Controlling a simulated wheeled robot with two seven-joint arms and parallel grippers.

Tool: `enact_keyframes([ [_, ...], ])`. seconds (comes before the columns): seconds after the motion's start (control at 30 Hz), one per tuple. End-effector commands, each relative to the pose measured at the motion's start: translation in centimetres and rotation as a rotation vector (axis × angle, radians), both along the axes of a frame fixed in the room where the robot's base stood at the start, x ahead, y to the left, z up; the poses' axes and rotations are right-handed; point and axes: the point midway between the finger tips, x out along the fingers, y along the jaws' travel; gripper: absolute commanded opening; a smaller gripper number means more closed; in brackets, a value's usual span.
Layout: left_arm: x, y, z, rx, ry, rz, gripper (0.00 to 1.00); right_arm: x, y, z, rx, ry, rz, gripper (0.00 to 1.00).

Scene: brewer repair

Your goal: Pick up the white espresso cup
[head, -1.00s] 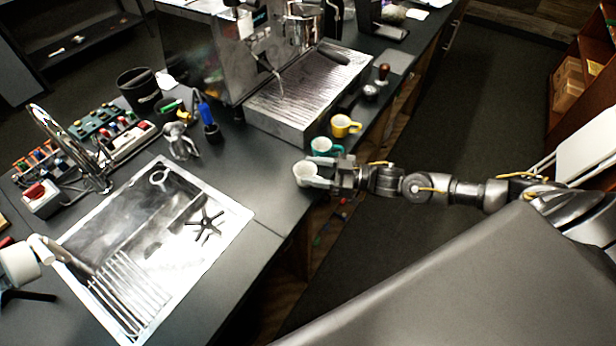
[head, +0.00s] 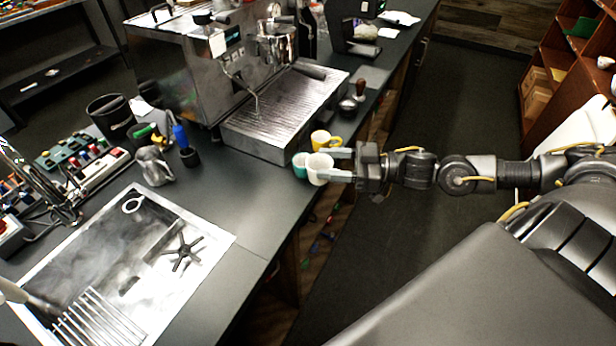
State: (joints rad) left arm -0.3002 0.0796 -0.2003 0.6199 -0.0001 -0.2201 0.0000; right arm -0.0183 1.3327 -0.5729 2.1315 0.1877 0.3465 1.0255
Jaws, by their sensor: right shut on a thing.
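The white espresso cup (head: 319,170) is upright at the right edge of the dark counter. My right gripper (head: 338,164) comes in from the right and is shut on the white cup. In this view the cup overlaps part of a teal cup (head: 299,165) behind it; I cannot tell if they touch. Whether the white cup is clear of the counter is hard to tell. My left gripper is not in view; only a small piece of my left arm shows at the lower left edge.
A yellow cup (head: 325,141) stands just behind the white one. The espresso machine's drip tray (head: 285,110) is beyond. A sink (head: 125,265) with a black star-shaped part (head: 183,252) lies at left. The counter (head: 235,205) between is bare.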

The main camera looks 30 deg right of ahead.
Motion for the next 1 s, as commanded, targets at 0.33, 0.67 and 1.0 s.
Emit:
enact_keyframes([
  [0.33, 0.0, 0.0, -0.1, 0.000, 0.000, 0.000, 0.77, -3.1, -3.4, 2.0, -0.003, 0.002, 0.001, 0.27],
  [0.67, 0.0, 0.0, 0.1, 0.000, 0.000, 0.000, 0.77, -4.1, -4.5, 2.8, 0.000, 0.000, -0.001, 0.27],
  [1.0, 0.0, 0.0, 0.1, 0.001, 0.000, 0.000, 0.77, -4.2, -4.6, 2.8, 0.001, -0.002, -0.001, 0.27],
])
